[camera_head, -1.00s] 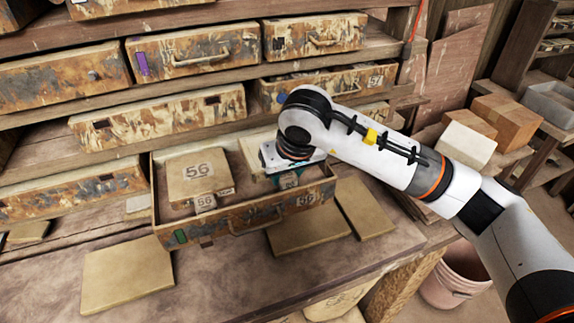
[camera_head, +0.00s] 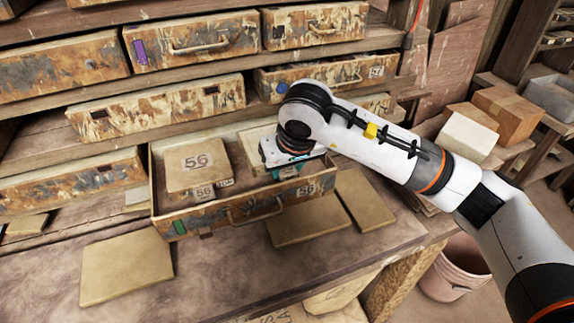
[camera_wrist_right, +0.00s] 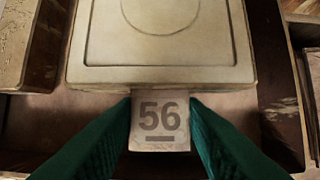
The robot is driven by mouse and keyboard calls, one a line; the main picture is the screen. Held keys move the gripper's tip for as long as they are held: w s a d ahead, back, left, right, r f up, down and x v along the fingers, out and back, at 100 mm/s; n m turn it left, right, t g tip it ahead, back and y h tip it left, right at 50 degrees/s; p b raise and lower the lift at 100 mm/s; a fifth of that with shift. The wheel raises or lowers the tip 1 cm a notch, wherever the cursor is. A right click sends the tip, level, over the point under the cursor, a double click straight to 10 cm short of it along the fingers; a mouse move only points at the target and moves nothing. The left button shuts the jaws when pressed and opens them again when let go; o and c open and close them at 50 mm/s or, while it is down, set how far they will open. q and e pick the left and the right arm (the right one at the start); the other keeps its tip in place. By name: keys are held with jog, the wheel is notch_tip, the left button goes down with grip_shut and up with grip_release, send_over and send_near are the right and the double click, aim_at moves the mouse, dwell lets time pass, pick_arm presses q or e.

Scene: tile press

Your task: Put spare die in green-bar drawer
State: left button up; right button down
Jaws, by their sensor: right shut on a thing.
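The green-bar drawer (camera_head: 165,190) stands pulled out, with a green bar low on its front left. A tan die marked 56 (camera_head: 197,165) lies in its left part. My right gripper (camera_head: 289,171) is over the drawer's right part. In the right wrist view its green fingers (camera_wrist_right: 160,104) are shut on the tab, marked 56, of a second die, the spare die (camera_wrist_right: 160,45), a square plate with a round line. In the head view that die (camera_head: 254,137) shows partly behind the gripper. I cannot tell whether it touches the drawer floor. My left gripper is out of view.
Flat tan tiles lie on the bench, at the front left (camera_head: 127,265) and in front of the drawer at right (camera_head: 308,225). Shelves with other drawers, one with a purple bar (camera_head: 141,58), rise behind. A pink bucket (camera_head: 458,270) stands lower right.

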jog(key=shift+f, duration=0.2)
jog(key=c, duration=0.9)
grip_release()
jog(key=shift+o, duration=0.2)
